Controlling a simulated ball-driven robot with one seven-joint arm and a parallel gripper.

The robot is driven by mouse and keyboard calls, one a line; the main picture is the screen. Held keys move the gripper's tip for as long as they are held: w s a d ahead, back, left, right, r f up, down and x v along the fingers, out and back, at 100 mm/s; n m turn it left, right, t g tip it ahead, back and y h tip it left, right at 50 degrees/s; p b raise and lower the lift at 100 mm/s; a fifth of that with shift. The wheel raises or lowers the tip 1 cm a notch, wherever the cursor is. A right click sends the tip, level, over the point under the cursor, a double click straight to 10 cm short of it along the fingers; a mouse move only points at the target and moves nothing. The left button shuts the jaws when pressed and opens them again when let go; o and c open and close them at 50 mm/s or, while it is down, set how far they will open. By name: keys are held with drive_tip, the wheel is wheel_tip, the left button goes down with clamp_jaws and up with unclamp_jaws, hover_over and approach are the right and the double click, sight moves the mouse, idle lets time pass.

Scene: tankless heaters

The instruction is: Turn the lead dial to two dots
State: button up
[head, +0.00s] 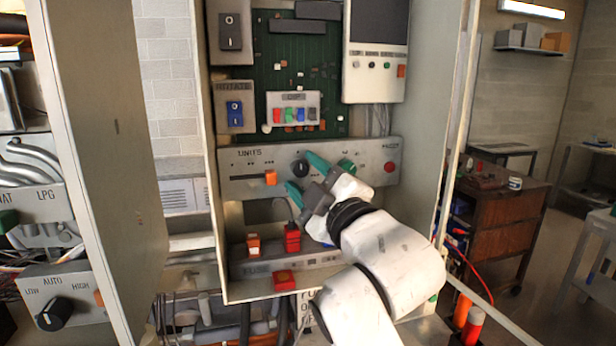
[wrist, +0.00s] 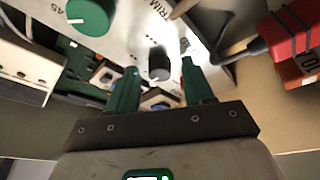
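A black dial (head: 300,168) sits on the grey control panel (head: 237,185) in the open cabinet. It also shows in the wrist view (wrist: 159,66), with small dots on the panel beside it. I cannot read a "lead" label. My gripper (head: 304,176) has green fingers, one above and one below the dial in the head view. In the wrist view my gripper (wrist: 160,75) is open, with the dial between its fingertips and a gap visible on each side. I cannot tell whether the tips reach past the dial's face. The pointer's setting is unclear.
A green dial (head: 347,166) and a red button (head: 389,167) lie right of the black dial. A red block (head: 292,238) stands below. Cabinet side walls bound the space; an open door (head: 105,130) is at left.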

clamp_jaws()
drive_tip(key=shift+f+m+b, duration=0.1)
drive_tip(key=shift+m+b, duration=0.2)
drive_tip(key=shift+m, duration=0.2)
drive_tip(key=m, duration=0.1)
drive_tip(key=m+t+b, duration=0.1)
drive_tip(key=shift+s+a+f+m+h, duration=0.1)
drive_tip(key=shift+a+f+m+h, duration=0.1)
drive_tip(key=shift+m+h, duration=0.1)
drive_tip(key=m+b, duration=0.1)
drive_tip(key=m, duration=0.1)
drive_tip(key=m+t+h+b, duration=0.1)
drive_tip(key=m, duration=0.1)
drive_tip(key=shift+a+m+h, duration=0.15)
drive_tip(key=shift+m+h, duration=0.15)
drive_tip(key=shift+m, duration=0.1)
drive_tip(key=m+h+b, duration=0.1)
drive_tip(key=m, duration=0.1)
drive_tip(key=m+t+h+b, duration=0.1)
drive_tip(key=m+b, duration=0.1)
drive_tip(key=m, duration=0.1)
drive_tip(key=shift+a, duration=0.1)
drive_tip(key=shift+m+h+b, duration=0.6)
drive_tip(key=shift+m+b, duration=0.2)
drive_tip(key=shift+m, duration=0.4)
drive_tip(key=shift+r+t, duration=0.1)
drive_tip(key=shift+t, duration=0.2)
